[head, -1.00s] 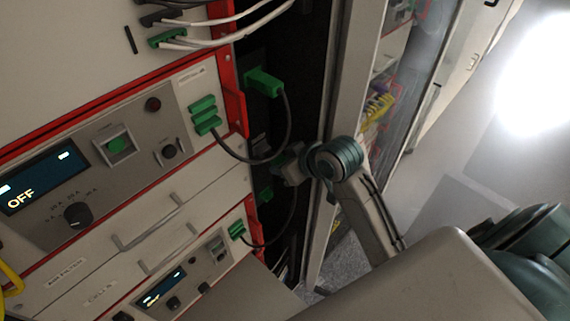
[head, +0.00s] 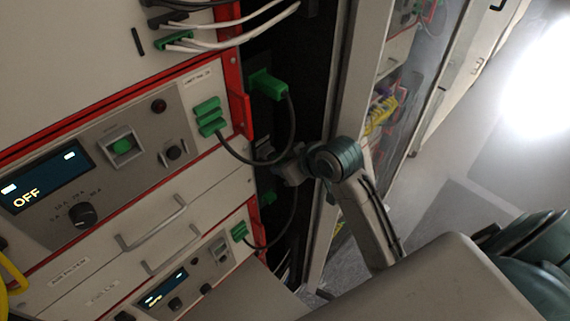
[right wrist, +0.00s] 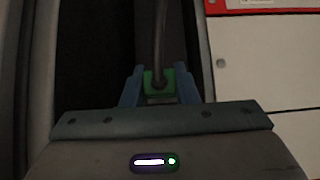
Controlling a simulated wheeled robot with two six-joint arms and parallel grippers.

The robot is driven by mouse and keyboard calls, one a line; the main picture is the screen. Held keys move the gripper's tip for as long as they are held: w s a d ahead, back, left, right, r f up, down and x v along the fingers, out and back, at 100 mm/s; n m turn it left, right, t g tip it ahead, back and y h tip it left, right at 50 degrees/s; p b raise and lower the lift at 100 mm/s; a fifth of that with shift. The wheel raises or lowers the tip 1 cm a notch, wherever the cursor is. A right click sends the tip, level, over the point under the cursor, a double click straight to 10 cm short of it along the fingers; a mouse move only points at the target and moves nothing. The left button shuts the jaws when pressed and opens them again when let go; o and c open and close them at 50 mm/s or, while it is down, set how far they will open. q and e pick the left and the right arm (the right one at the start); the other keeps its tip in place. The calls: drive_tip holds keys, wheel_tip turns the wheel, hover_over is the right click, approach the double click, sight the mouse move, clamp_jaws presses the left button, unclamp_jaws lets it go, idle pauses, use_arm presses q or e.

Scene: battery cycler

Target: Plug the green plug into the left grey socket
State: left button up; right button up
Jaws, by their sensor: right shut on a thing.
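My right gripper (head: 276,168) reaches into the dark gap beside the cabinet's red edge. In the right wrist view its blue fingers (right wrist: 160,88) are shut on a green plug (right wrist: 153,92), with a dark cable running up from it. The held plug cannot be made out in the head view. A dark grey block (head: 263,150), perhaps a socket, shows just by the gripper; I cannot tell which socket it is. The left grey socket is not clearly visible. My left gripper is out of view.
Another green plug (head: 268,85) with a black cable sits above the gripper. Green connectors (head: 209,116) are on the front panel, their cable looping close to the gripper. A lower green connector (head: 239,232) has a cable too. A metal frame post (head: 347,90) stands right of the gap.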

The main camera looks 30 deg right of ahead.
drive_tip(key=shift+w+a, duration=0.25)
drive_tip(key=shift+w, duration=0.5)
idle(0.8)
drive_tip(key=o, duration=0.8)
drive_tip(key=shift+o, duration=0.2)
drive_tip(key=shift+s, duration=0.1)
